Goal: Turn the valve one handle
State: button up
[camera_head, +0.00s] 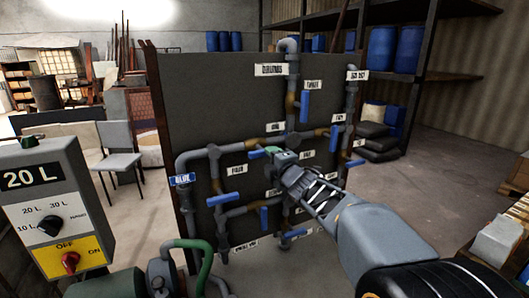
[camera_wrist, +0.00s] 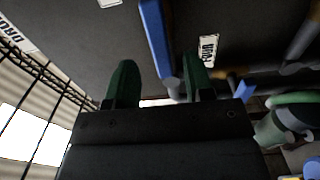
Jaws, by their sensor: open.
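A dark panel (camera_head: 210,90) carries grey pipes with several blue lever handles and white labels. The labels are too small or turned to read surely, so I cannot tell which handle is valve one. My gripper (camera_head: 278,154) is at the middle of the panel, its green fingertips close to a blue handle (camera_head: 257,154) on their left. In the wrist view my gripper (camera_wrist: 160,82) is open, with two green fingers apart. A blue handle (camera_wrist: 154,38) stands upright beyond the gap between them; contact cannot be told. My gripper and arm hide part of the lower right pipework.
Other blue handles (camera_head: 305,106) and (camera_head: 222,199) stick out from the pipes around my gripper. A control box (camera_head: 50,205) marked 20 L stands at the left. Pallets (camera_head: 490,250) are at the right.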

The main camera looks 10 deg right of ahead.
aim_at(265, 154)
jog(key=shift+w+a+p, duration=0.15)
jog(key=shift+w+a, duration=0.05)
jog(key=shift+w, duration=0.7)
jog(key=shift+w+a+p, duration=0.15)
jog(key=shift+w, duration=0.75)
jog(key=shift+w+a+p, duration=0.15)
jog(key=shift+w+a, duration=0.05)
jog(key=shift+w, duration=0.7)
jog(key=shift+c, duration=0.2)
grip_shut()
